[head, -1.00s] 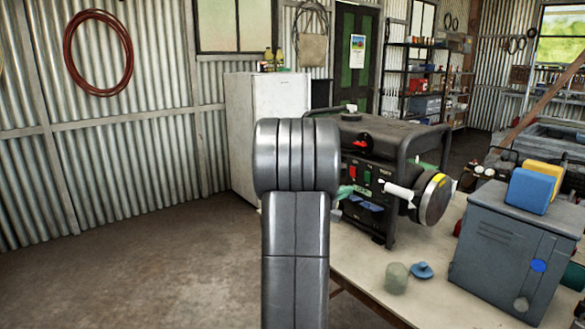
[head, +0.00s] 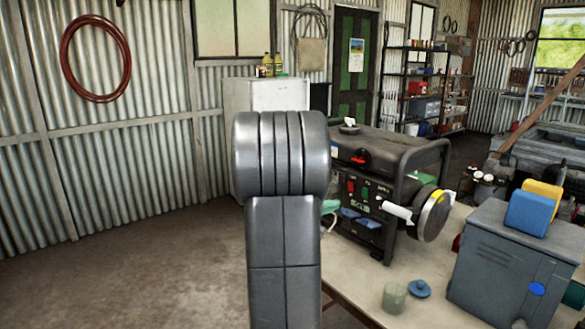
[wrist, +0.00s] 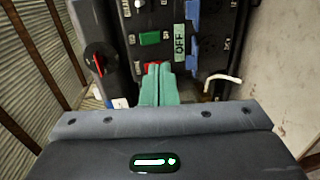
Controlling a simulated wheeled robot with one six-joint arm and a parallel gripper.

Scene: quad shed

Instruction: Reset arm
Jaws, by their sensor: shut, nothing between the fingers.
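My gripper shows in the wrist view as two teal fingers (wrist: 157,86) pressed together with nothing between them. The fingertips are in front of a red button (wrist: 152,65) on the generator's panel; I cannot tell whether they touch it. A green button (wrist: 150,38) and an "OFF" label are close by. In the head view, the black generator (head: 400,165) stands on the workbench, and my grey arm rises in front of its left side. Only a bit of teal finger shows past the arm there; the rest of the gripper is hidden.
On the bench (head: 355,285) are a greenish glass jar (head: 394,297), a blue lid (head: 420,289) and a grey metal box (head: 510,265) with blue and yellow blocks on top. A white cabinet (head: 265,95) stands behind my arm. The floor at left is clear.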

